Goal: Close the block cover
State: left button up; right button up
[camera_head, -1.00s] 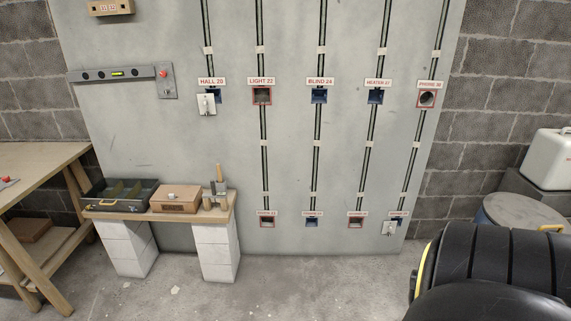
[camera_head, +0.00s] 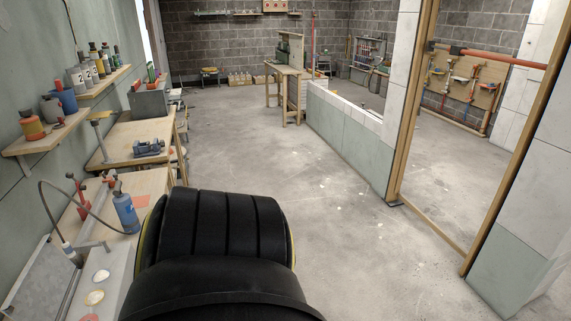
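I see no block cover that I can make out in the current head view. Neither of my grippers shows in it. A large black rounded part of my own body fills the bottom middle and hides the floor and part of the bench behind it.
A workbench (camera_head: 147,182) with a blue gas bottle (camera_head: 125,212) stands close on the left. Beyond it are a wooden table (camera_head: 130,140) and wall shelves with cans. A wooden door frame (camera_head: 408,100) and low partition (camera_head: 345,128) stand right. The concrete floor (camera_head: 250,130) between is open.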

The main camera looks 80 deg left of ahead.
aim_at(38, 294)
jog(key=k, duration=2.35)
jog(key=u, duration=3.15)
